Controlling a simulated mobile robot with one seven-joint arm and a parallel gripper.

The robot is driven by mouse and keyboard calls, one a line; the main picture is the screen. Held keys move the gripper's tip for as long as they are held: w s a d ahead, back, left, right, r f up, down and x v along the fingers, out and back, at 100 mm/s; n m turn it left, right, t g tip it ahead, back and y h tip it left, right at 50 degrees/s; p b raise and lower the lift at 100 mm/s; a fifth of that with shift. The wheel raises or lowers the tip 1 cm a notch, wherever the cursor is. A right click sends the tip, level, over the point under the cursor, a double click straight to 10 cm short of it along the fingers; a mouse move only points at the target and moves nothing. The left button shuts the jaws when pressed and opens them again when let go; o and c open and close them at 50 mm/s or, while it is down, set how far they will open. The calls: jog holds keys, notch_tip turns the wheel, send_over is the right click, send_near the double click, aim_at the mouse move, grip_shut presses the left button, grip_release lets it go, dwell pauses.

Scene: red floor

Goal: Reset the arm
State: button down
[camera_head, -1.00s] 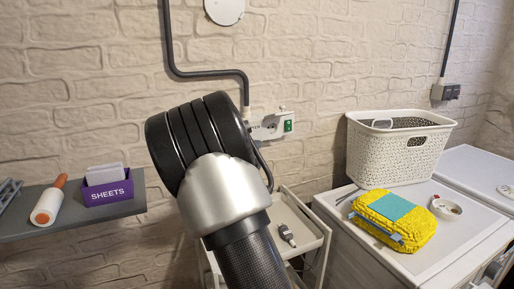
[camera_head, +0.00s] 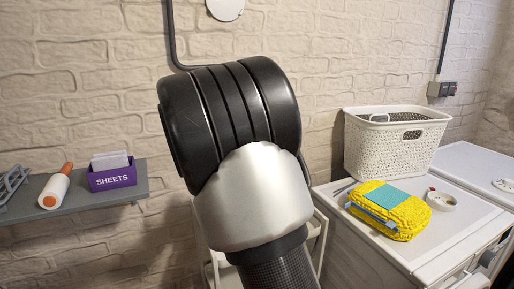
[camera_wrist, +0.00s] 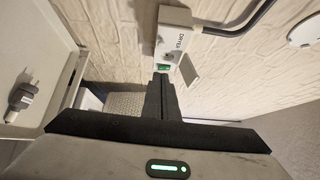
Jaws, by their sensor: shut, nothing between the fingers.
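My gripper (camera_wrist: 161,82) shows in the wrist view with its two dark fingers pressed together and nothing between them. Its tips point toward the brick wall, near a white wall box marked "DRYER" (camera_wrist: 174,35) with a green switch. How far the tips are from the box I cannot tell. In the head view my arm, black and silver, fills the middle of the picture, and my gripper is hidden from that view.
A grey shelf (camera_head: 85,207) at left bears a purple SHEETS box (camera_head: 113,177) and a lint roller (camera_head: 55,189). At right, a white basket (camera_head: 385,148), a yellow bundle (camera_head: 410,214) and a small round dish (camera_head: 441,201) stand on white machines. A white trolley stands partly behind my arm.

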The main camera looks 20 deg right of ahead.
jog(key=s+a+r+n+g+y, duration=0.1)
jog(key=s+a+n+g+y, duration=0.2)
jog(key=s+a+n+y, duration=1)
jog(key=s+a+f+n+g+h, duration=0.1)
jog(key=s+f+n+g, duration=0.15)
jog(key=s+n, duration=0.6)
jog(key=s+f+n+g+h, duration=0.1)
jog(key=s+f+n+g, duration=0.2)
jog(key=s, duration=1.1)
notch_tip(320, 180, up, 19)
jog(key=n+p, duration=0.1)
jog(key=p, duration=1.7)
jog(key=shift+s, duration=0.45)
